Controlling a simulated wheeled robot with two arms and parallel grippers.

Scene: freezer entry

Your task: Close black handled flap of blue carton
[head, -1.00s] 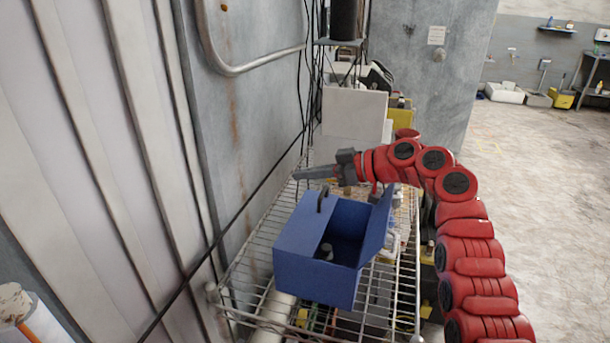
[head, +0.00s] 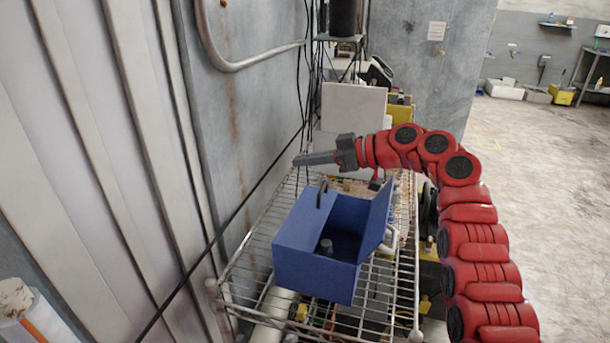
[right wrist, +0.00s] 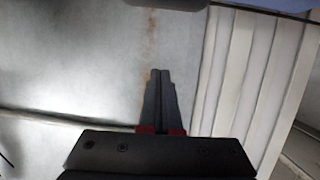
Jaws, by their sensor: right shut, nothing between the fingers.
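The blue carton (head: 312,279) stands on a wire shelf. Its left flap (head: 297,228) carries a black arched handle (head: 321,194) near the far edge; I cannot tell this flap's exact angle. The right flap (head: 377,215) stands raised, and the opening between them shows a small dark item (head: 326,246) inside. My right gripper (head: 296,160) is shut and empty, pointing left beyond and above the handle, apart from it in the picture. In the right wrist view its closed fingers (right wrist: 160,74) point toward the grey wall. My left gripper is not in view.
The wire shelf (head: 247,270) sits against the grey wall (head: 235,120), with cables hanging behind it. A pale panel (head: 353,107) and yellow items stand past the carton. A bundle of mixed things lies right of the carton. Open floor (head: 535,200) is on the right.

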